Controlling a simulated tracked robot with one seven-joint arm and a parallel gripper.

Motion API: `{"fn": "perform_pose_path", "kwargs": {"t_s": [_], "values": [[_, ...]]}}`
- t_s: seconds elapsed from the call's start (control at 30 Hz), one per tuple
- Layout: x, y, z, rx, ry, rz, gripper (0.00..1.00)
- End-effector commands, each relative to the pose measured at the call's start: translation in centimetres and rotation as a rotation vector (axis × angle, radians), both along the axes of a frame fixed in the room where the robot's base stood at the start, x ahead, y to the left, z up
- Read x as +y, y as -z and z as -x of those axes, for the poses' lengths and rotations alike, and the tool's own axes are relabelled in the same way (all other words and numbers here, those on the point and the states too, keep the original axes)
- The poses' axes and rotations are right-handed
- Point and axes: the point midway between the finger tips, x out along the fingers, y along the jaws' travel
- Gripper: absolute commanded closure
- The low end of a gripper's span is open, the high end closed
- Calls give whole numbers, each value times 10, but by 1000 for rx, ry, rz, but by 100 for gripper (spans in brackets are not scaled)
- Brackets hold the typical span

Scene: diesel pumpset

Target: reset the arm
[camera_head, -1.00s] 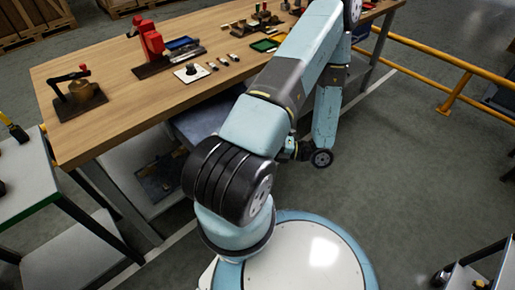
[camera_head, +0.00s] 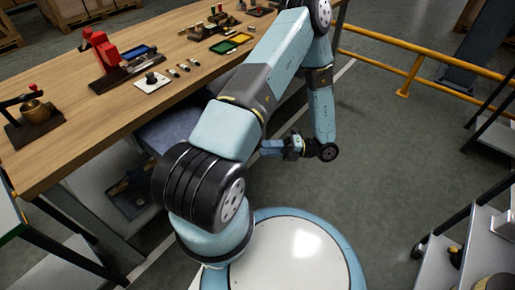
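My arm rises from my round white and light-blue base, bends at an elbow near the top of the view and hangs down on the right. My gripper (camera_head: 272,147) is at the end of the hanging part, pointing left, small and dark. It is clear of the wooden workbench (camera_head: 62,158), in front of its near side and below its top. Its fingers are too small to show whether they are open or shut. I see nothing held in it.
On the bench stand a red tool (camera_head: 104,50), a brass pot device (camera_head: 33,112), a white plate (camera_head: 152,82) and green and yellow trays (camera_head: 232,41). A yellow rail (camera_head: 412,75) runs behind right. Shelves stand at right (camera_head: 490,222). Floor right of my arm is clear.

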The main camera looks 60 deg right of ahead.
Motion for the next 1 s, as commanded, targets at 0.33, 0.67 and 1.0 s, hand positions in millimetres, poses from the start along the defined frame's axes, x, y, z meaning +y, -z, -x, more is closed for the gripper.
{"fn": "perform_pose_path", "kwargs": {"t_s": [0.33, 0.67, 1.0], "values": [[-3, 1, 6, 0, 1, 0, 65], [-3, 1, 5, 0, 0, 0, 65], [-10, -28, -25, -20, -119, 134, 65]]}}
